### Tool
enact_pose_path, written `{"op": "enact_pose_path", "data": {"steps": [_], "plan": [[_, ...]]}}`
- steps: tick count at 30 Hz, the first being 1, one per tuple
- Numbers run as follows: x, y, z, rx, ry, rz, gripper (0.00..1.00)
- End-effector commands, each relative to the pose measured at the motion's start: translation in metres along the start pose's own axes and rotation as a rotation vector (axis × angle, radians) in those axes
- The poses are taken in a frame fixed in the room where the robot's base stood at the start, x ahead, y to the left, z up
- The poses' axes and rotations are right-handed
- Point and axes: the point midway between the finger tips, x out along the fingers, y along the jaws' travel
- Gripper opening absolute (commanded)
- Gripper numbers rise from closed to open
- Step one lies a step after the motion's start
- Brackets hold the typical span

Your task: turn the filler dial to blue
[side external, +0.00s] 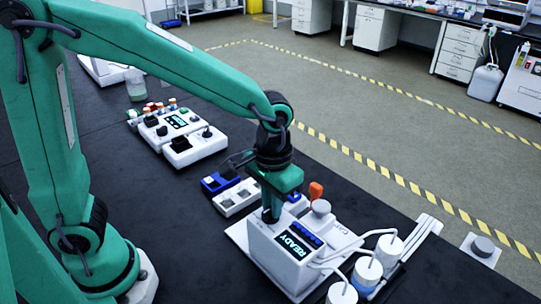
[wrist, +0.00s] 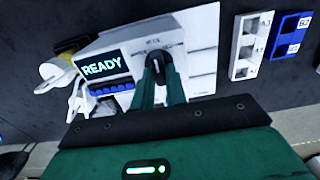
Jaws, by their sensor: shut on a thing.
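The filler (side external: 262,246) is a white box with a READY screen (side external: 296,246) and a row of blue parts beside it. It also shows in the wrist view (wrist: 196,58), with its READY screen (wrist: 101,66) at the left. My gripper (side external: 270,216) points down onto the top of the filler. In the wrist view my gripper (wrist: 160,80) has its two green fingers closed around the dark dial (wrist: 157,66), which carries a pale pointer mark. The fingers hide the dial's sides. The small label above the dial is too blurred to read. The dial is hidden in the side view.
White cups (side external: 368,270) with tubes stand at the filler's right. A white rack (side external: 238,198) and a blue rack (side external: 216,184) lie behind it. An orange item (side external: 316,190) stands near. Another white device (side external: 182,134) is farther back. The dark bench front is clear.

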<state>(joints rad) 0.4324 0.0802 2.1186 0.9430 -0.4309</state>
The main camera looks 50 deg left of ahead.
Motion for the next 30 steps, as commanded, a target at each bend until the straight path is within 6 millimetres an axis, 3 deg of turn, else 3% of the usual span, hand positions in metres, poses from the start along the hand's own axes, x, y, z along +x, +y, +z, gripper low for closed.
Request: {"op": "enact_pose_path", "data": {"steps": [1, 2, 4, 5, 19, 30], "plan": [[-0.001, 0.0, 0.0, 0.0, 0.0, 0.0, 0.0], [-0.001, 0.0, 0.0, 0.0, 0.0, 0.0, 0.19], [-0.001, 0.0, 0.0, -0.001, 0.0, 0.0, 0.33], [-0.001, 0.0, 0.0, -0.001, 0.0, 0.0, 0.35], [-0.008, 0.0, -0.001, -0.001, 0.002, 0.001, 0.35], [-0.052, 0.0, -0.001, -0.001, 0.004, 0.002, 0.35]]}}
